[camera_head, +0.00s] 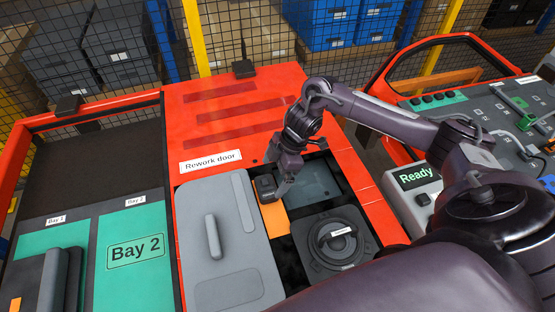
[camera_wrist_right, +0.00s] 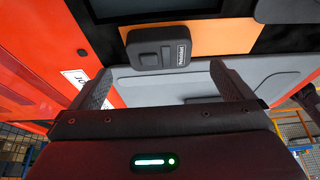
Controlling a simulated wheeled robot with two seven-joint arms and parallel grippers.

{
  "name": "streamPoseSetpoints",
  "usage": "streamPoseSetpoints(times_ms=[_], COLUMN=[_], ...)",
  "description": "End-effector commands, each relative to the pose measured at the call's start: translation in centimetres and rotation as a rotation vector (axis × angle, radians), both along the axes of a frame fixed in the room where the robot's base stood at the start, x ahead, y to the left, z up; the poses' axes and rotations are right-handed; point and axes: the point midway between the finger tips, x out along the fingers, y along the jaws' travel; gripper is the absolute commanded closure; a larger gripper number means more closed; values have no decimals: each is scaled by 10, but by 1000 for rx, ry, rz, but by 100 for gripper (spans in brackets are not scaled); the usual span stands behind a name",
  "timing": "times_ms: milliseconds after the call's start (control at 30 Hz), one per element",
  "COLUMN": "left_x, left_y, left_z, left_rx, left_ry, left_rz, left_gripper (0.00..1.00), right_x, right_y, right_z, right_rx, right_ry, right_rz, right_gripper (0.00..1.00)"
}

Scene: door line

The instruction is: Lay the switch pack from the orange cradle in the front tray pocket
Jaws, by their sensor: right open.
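The switch pack (camera_head: 265,188) is a small dark block with a pale label, at the upper end of the orange cradle (camera_head: 274,218) in the red door. In the right wrist view the switch pack (camera_wrist_right: 150,50) lies just beyond my fingertips, between their lines, with the orange cradle (camera_wrist_right: 215,38) behind it. My right gripper (camera_head: 278,177) is open and empty, close over the pack; its two spread fingers show in the wrist view (camera_wrist_right: 163,78). I cannot tell whether a finger touches the pack. My left gripper is not in view.
A grey cover panel with a handle (camera_head: 235,262) lies left of the cradle. A round black unit (camera_head: 338,238) and a dark flat panel (camera_head: 316,180) lie right. The "Bay 2" surface (camera_head: 135,250) is left.

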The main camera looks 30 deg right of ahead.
Motion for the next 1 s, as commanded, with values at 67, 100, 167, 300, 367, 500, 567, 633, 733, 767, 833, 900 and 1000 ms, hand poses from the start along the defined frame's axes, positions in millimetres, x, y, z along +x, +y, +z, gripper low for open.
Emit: streamPoseSetpoints(times_ms=[67, 100, 167, 300, 367, 500, 567, 633, 733, 767, 833, 900, 1000], left_x=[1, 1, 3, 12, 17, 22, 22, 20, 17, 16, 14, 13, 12], left_y=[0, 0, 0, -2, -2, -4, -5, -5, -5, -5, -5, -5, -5], left_z=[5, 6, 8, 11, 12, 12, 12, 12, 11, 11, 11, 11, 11], left_rx=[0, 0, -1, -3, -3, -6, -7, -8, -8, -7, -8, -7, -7], left_ry=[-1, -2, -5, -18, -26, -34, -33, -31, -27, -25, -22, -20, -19], left_rz=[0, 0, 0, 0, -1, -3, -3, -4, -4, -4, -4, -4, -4], left_gripper=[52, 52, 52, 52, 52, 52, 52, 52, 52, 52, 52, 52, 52], right_x=[1, 1, 2, 4, 4, 5, 5, 5, 5, 4, 5, 5, 5], right_y=[6, 8, 11, 16, 18, 19, 19, 19, 19, 18, 18, 18, 18], right_z=[-11, -17, -25, -39, -43, -46, -47, -47, -47, -46, -46, -46, -46], right_rx=[2, 2, 0, 1, 1, -1, -1, -1, -1, -1, -1, -1, -1], right_ry=[4, 4, 3, 3, 1, 0, 0, 0, 0, 0, 0, 0, 0], right_rz=[1, 0, 0, -1, 0, 1, 1, 0, 0, 0, 0, 0, 0], right_gripper=[0, 0, 0, 0, 0, 0, 0, 0, 5, 9, 18, 28, 41])
